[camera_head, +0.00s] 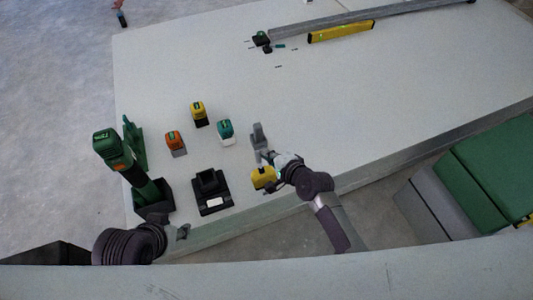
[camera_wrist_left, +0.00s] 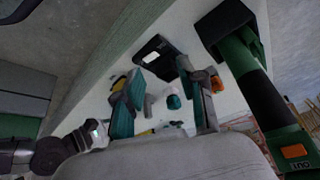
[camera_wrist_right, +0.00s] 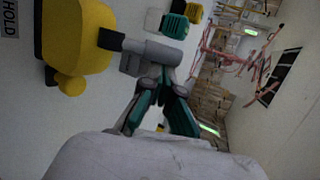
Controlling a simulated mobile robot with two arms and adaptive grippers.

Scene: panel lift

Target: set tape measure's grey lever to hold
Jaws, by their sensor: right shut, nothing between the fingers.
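The yellow tape measure (camera_head: 263,178) sits near the panel's front edge; its rounded case (camera_wrist_right: 78,38) is large in the right wrist view. A grey lever-like piece (camera_wrist_right: 150,52) with a black end lies beside it; I cannot tell how they join. A grey upright shape (camera_head: 258,136) shows just beyond my right gripper in the head view. My right gripper (camera_wrist_right: 168,85) is shut and empty, its tips close to the grey piece; contact is unclear. A HOLD label (camera_wrist_right: 9,18) is left of the case. My left gripper (camera_head: 183,231) is open and empty, its fingers (camera_wrist_left: 168,108) wide apart.
Orange (camera_head: 174,141), yellow-and-black (camera_head: 199,112) and teal (camera_head: 225,131) tape measures stand behind. A black tray (camera_head: 212,192) and a green tool (camera_head: 128,165) in a black holder are at the left. A yellow level (camera_head: 341,31) lies far back; the panel's middle is clear.

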